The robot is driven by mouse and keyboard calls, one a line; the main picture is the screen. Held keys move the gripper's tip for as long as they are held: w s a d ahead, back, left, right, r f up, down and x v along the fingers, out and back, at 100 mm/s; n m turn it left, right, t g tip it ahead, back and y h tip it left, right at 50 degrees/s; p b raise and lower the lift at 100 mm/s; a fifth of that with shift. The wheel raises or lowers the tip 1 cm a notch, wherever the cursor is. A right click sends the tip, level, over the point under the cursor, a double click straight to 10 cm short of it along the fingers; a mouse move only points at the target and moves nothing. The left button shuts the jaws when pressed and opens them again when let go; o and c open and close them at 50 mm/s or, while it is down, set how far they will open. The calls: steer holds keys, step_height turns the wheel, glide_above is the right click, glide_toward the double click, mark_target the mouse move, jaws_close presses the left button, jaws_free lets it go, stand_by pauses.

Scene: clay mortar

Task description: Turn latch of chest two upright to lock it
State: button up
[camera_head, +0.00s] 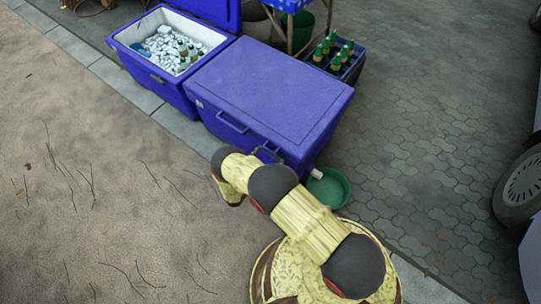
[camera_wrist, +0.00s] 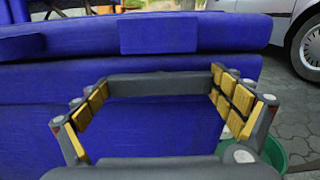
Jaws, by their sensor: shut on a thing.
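The closed blue chest (camera_head: 270,90) stands in the middle of the head view; its blue front (camera_wrist: 160,130) fills much of the wrist view. A blue raised block (camera_wrist: 158,33) sits on the lid's front face. My gripper (camera_wrist: 158,88) is at the chest's front, its yellow-padded fingers far apart and shut on the ends of a dark grey bar, the latch (camera_wrist: 150,84). The bar lies level, below the lid's block. In the head view my arm hides most of the gripper and the latch.
An open blue chest (camera_head: 125,32) with ice and bottles stands to the left. A green basin (camera_head: 328,188) lies by the closed chest's right corner. A bottle crate (camera_head: 345,68) is behind it. A car wheel (camera_head: 522,185) is at the right; paving between is clear.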

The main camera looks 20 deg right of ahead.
steer(key=n, duration=0.8)
steer(key=shift+n, duration=0.4)
steer(key=n, duration=0.4)
steer(key=shift+n, duration=2.4)
steer(key=o, duration=0.8)
steer(key=shift+o, duration=0.2)
